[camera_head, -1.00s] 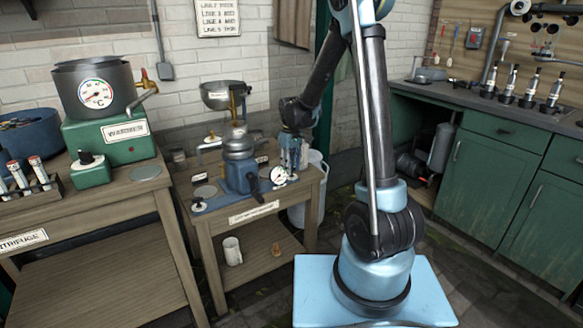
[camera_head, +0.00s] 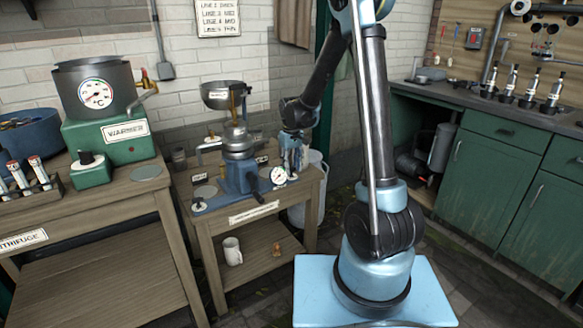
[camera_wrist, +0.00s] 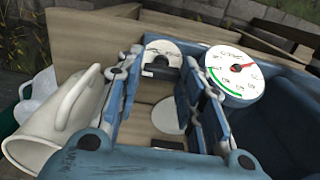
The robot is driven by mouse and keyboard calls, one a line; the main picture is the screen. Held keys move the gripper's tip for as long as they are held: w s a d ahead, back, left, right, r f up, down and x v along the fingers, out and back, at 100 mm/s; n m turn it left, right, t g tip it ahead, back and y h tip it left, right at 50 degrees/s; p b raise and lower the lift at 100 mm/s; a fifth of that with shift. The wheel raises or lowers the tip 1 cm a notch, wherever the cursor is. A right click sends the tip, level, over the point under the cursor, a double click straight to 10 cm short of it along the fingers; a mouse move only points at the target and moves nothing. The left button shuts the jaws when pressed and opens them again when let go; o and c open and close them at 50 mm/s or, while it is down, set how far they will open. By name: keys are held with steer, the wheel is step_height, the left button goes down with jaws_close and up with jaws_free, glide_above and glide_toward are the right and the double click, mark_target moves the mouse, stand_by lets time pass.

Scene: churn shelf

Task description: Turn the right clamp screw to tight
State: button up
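The blue machine (camera_head: 240,178) with a metal bowl on top stands on the small wooden table. My gripper (camera_head: 293,160) points down over the table's right part, just behind the round white dial gauge (camera_head: 279,176). In the wrist view my gripper's two fingers (camera_wrist: 165,88) are apart. A small dark part (camera_wrist: 161,71) with a white horseshoe-shaped plate (camera_wrist: 163,50) shows between them; it may be the right clamp screw, but I cannot tell for certain or whether the fingers touch it. The gauge (camera_wrist: 235,75) is close beside the right finger.
A white bucket (camera_head: 312,200) stands on the floor behind the table's right end. The lower shelf holds a white mug (camera_head: 233,251). The warmer bench (camera_head: 95,220) is at the left and green cabinets (camera_head: 490,170) are at the right.

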steer(key=shift+o, duration=1.4)
steer(key=shift+d, duration=0.1)
steer(key=shift+r, duration=0.1)
steer(key=shift+w+r, duration=0.1)
steer(key=shift+r, duration=3.7)
